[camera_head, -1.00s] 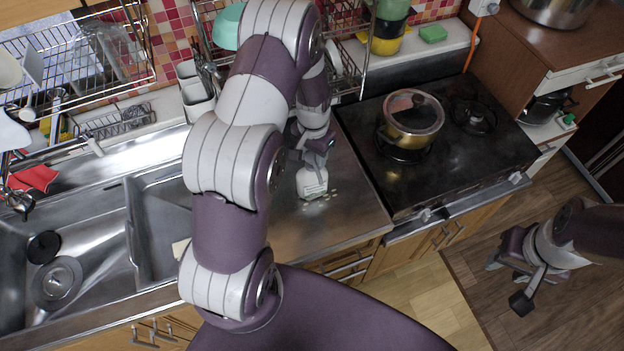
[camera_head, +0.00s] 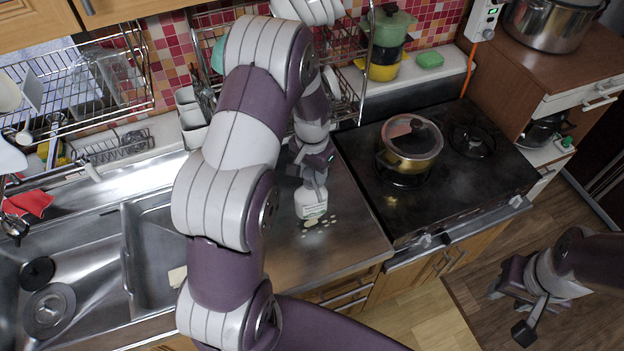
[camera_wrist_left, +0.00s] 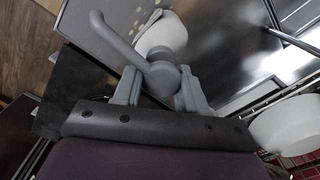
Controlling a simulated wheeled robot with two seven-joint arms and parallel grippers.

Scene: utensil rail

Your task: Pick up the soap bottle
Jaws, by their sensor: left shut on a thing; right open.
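The soap bottle (camera_head: 311,203) is white with a pale label and a grey pump top. It is upright over the steel counter, left of the stove. My left gripper (camera_head: 316,174) is shut on its pump top from above. In the left wrist view the grey pump head (camera_wrist_left: 158,72) sits between the two fingers of my left gripper (camera_wrist_left: 160,88), with the white body beyond. Whether the bottle's base touches the counter is hard to tell. My right gripper (camera_head: 509,312) is open and empty at the lower right, over the floor.
A lidded pot (camera_head: 410,146) stands on the black stove (camera_head: 445,185), right of the bottle. Small pale spots (camera_head: 319,223) mark the counter in front of the bottle. The sink (camera_head: 155,240) is at the left. A wire rack (camera_head: 365,70) stands behind.

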